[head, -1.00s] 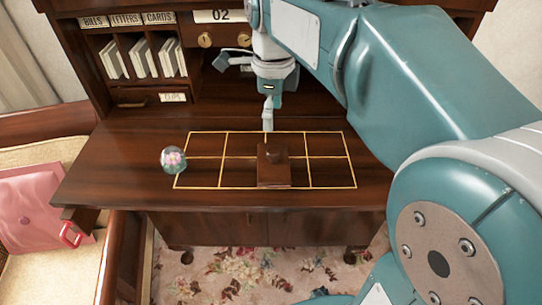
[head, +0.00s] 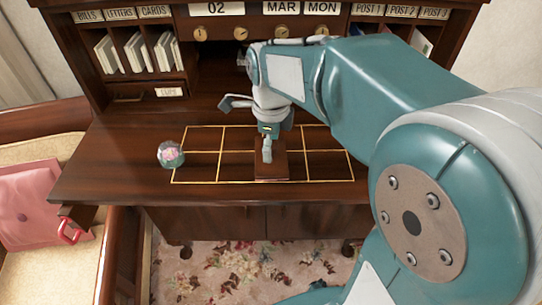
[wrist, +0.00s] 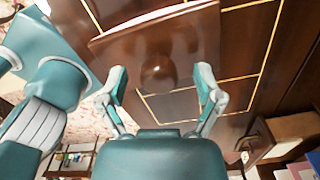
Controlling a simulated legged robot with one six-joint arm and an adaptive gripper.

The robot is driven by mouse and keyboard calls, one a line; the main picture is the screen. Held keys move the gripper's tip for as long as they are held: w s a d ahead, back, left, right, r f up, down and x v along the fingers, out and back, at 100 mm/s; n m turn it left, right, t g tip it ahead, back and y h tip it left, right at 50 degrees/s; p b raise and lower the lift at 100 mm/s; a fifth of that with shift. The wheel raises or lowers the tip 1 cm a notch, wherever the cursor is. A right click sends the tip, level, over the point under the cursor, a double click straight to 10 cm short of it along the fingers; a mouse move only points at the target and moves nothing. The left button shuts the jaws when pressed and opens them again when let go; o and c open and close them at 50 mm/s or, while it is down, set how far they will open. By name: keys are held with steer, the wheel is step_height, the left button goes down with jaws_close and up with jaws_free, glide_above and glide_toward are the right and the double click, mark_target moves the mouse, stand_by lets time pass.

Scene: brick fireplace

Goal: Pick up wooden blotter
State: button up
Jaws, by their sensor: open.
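The wooden blotter (head: 272,172) is a dark brown block with a round knob on top. It sits on the desk inside the gold-lined grid, and its upper part is partly hidden by my gripper (head: 267,150) in the head view. In the wrist view the blotter (wrist: 190,28) shows its flat body and rounded knob beyond the fingers. My gripper (wrist: 161,80) is open there, with one finger on each side of the knob in the picture. I see no clear contact.
A glass paperweight with a pink flower (head: 171,154) stands at the grid's left edge. The desk's pigeonholes (head: 135,50) hold cards and envelopes behind. The desktop (head: 110,170) is otherwise mostly clear.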

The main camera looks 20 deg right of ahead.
steer(key=shift+a, duration=0.1)
jaws_close()
steer(key=shift+r, duration=0.5)
step_height(320, 180, up, 3)
steer(key=shift+s+f, duration=0.1)
steer(key=shift+f, duration=0.1)
steer(key=s+d+r, duration=0.6)
steer(key=s+r, duration=0.3)
steer(key=s, duration=0.3)
steer(key=shift+s+d+r, duration=0.15)
steer(key=shift+s+r, duration=0.05)
steer(key=shift+s, duration=0.15)
